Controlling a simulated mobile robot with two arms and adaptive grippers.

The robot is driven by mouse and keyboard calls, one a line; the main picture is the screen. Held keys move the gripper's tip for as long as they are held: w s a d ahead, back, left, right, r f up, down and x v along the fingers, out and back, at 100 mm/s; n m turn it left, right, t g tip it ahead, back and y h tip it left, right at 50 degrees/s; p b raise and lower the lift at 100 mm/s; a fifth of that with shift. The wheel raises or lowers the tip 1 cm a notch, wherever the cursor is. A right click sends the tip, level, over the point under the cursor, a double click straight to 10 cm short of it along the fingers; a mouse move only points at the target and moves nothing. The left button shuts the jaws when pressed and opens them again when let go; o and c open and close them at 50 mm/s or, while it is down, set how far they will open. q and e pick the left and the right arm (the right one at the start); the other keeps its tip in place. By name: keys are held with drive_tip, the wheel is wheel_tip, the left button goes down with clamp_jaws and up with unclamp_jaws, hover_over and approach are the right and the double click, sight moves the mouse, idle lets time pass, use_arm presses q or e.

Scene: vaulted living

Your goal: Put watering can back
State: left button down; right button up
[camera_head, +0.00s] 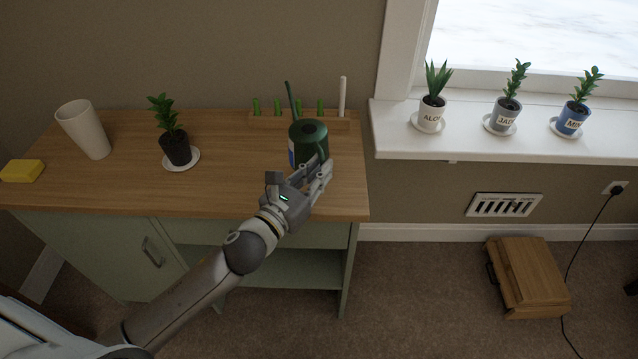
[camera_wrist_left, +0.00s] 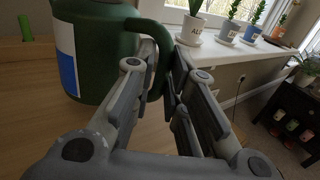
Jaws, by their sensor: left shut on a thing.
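The dark green watering can (camera_head: 309,137) stands at the right end of the wooden cabinet top (camera_head: 232,185), with its spout pointing up. It also shows in the left wrist view (camera_wrist_left: 105,50), with a blue and white label on its side. My left gripper (camera_head: 318,178) is at the can's near right side, its fingers shut on the handle (camera_wrist_left: 158,50). The can looks upright on or just above the wood; I cannot tell which. My right gripper is not in view.
A wooden rack with green pegs (camera_head: 322,122) and a white stick is behind the can. A black-potted plant (camera_head: 175,148), white vase (camera_head: 84,130) and yellow sponge (camera_head: 22,170) stand left. Potted plants (camera_head: 431,112) line the windowsill. A wooden box (camera_head: 530,275) is on the floor.

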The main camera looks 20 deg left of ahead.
use_arm(q)
drive_tip(key=shift+w+f, duration=0.4)
drive_tip(key=shift+w, duration=0.05)
wheel_tip(320, 180, down, 3)
drive_tip(key=shift+f+b, duration=0.1)
drive_tip(key=shift+b, duration=0.25)
drive_tip(key=c, duration=1.9)
unclamp_jaws()
drive_tip(key=shift+f, duration=0.3)
drive_tip(key=o, duration=0.4)
drive_tip(key=shift+r, duration=0.1)
drive_tip(key=shift+o, duration=0.2)
drive_tip(key=shift+r, duration=0.1)
